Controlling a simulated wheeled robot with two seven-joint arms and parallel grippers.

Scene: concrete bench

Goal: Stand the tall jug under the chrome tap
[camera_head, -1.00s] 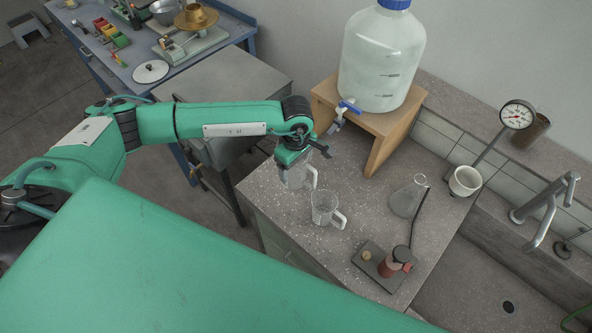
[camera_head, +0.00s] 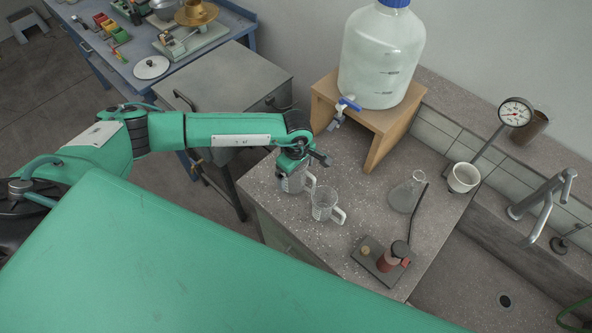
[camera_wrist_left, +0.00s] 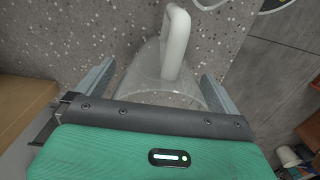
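A clear jug with a handle (camera_head: 294,184) stands on the speckled bench near its left edge, its top hidden by my left gripper. A second clear jug (camera_head: 322,206) stands just right and in front of it; I cannot tell which is taller. My left gripper (camera_head: 293,166) is over the first jug. In the left wrist view its spread fingers straddle the jug (camera_wrist_left: 158,82), with a gap at the left finger and little at the right, so it seems open. The chrome tap (camera_head: 543,208) stands over the sink at the far right. My right gripper is not in view.
A big water bottle (camera_head: 382,60) with a blue-handled spigot (camera_head: 345,106) sits on a wooden stand (camera_head: 382,150). A glass flask (camera_head: 405,196), a gauge stand (camera_head: 490,145) with white cup (camera_head: 463,177), and a small dark device (camera_head: 385,262) stand between jugs and sink (camera_head: 470,290).

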